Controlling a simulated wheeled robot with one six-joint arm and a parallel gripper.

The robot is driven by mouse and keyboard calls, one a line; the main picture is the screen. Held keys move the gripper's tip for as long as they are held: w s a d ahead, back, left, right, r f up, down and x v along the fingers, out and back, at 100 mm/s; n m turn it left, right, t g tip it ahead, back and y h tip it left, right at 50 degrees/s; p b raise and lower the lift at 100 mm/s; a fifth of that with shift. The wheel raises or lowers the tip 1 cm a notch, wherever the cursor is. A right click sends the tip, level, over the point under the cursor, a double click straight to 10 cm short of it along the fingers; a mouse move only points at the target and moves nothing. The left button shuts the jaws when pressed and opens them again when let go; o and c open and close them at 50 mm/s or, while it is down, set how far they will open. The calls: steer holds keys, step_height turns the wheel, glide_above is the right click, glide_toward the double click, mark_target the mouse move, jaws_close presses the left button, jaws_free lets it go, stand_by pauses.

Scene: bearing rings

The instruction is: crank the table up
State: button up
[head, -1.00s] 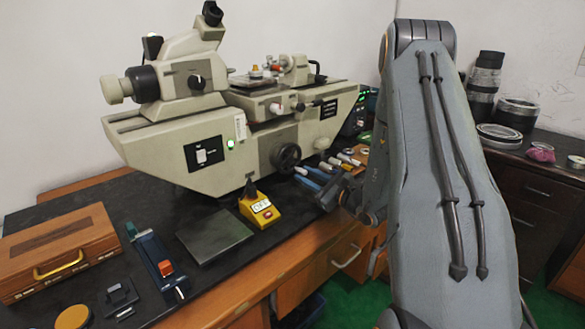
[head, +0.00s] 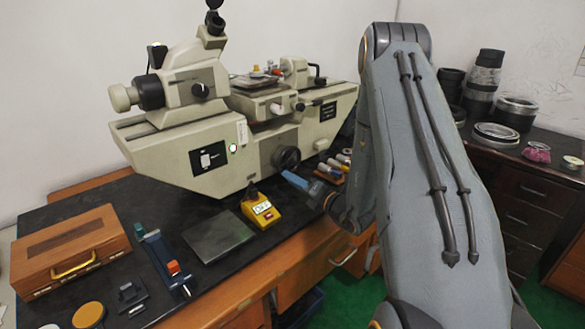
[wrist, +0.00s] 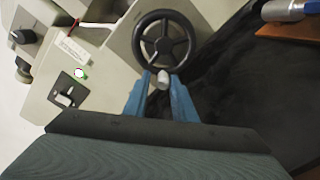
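The grey-beige measuring machine (head: 215,140) stands on the black-topped bench. Its small table (head: 255,82) sits on top and carries small parts. The black spoked handwheel (head: 287,159) is on the machine's front; it also shows in the wrist view (wrist: 163,39). A pale crank knob (wrist: 162,79) sits at the wheel's lower rim. My gripper (wrist: 161,84) has two blue fingers, spread apart, with the knob between their tips. A gap shows beside the knob, so it does not look gripped. In the head view my gripper (head: 297,181) is just below and right of the wheel.
A yellow device (head: 260,208) and a flat grey plate (head: 217,237) lie before the machine. Several handled tools (head: 338,168) lie on a rack right of the wheel. A wooden case (head: 68,250) stands at left.

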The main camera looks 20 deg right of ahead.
steer(key=r+m, duration=0.1)
steer(key=m, duration=0.1)
steer(key=r+m+p, duration=0.1)
steer(key=shift+s+a+m+p, duration=0.1)
steer(key=shift+a+m+p, duration=0.2)
steer(key=shift+a+m, duration=0.1)
steer(key=m, duration=0.1)
steer(key=m+p, duration=0.1)
steer(key=shift+r+m, duration=0.3)
steer(key=shift+r, duration=0.05)
steer(key=p+v, duration=0.2)
steer(key=v, duration=0.6)
steer(key=shift+s, duration=0.3)
